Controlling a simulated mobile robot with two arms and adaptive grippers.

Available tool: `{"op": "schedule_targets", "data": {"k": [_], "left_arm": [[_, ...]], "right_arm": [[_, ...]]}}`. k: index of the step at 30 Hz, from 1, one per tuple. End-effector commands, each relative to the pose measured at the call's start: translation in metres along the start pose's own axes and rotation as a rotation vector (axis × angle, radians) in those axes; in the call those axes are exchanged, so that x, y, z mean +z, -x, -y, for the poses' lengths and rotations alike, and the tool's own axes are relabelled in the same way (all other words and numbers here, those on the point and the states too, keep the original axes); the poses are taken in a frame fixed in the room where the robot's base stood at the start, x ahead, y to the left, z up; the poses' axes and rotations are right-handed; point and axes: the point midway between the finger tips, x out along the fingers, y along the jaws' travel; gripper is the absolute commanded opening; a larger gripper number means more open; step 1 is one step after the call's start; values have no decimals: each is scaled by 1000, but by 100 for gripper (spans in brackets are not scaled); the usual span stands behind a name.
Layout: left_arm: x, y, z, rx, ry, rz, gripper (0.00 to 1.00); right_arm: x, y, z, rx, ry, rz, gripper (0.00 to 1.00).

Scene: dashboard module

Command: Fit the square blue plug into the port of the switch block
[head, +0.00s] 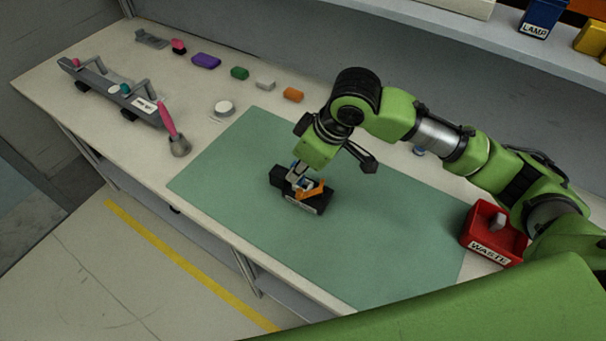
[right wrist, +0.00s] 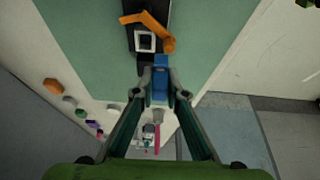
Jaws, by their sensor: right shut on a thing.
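The black switch block (head: 316,207) lies on the green mat, with an orange piece (head: 313,191) on top; both show in the right wrist view, the block (right wrist: 151,70) near the top and the orange piece (right wrist: 150,24) across it. Its white-rimmed square port (right wrist: 145,41) looks dark and uncovered there. My right gripper (right wrist: 161,88) is shut on the blue plug (right wrist: 160,76), which appears just beside the port, apart from it. In the head view my right gripper (head: 297,174) is above the block and partly hides it. My left gripper is not in view.
A red waste bin (head: 480,247) stands at the mat's right edge. A grey rack (head: 112,91) and a pink-handled brush (head: 171,127) lie at left. Several small coloured pieces, such as an orange one (head: 293,94), line the back. Much of the green mat (head: 380,240) is clear.

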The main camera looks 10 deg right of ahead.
Motion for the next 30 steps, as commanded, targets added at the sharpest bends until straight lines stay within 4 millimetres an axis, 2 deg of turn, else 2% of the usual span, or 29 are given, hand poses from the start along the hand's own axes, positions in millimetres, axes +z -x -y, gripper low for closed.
{"op": "schedule_targets", "data": {"k": [3, 11, 18, 30], "left_arm": [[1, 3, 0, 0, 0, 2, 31], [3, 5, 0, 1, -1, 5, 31], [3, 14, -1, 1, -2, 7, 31], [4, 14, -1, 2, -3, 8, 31]], "right_arm": [[4, -15, -14, 2, -3, 0, 0], [10, -34, -30, 2, -4, 2, 0], [20, -59, -28, 1, 0, -1, 0], [26, -68, -25, -4, -2, 9, 0]]}}
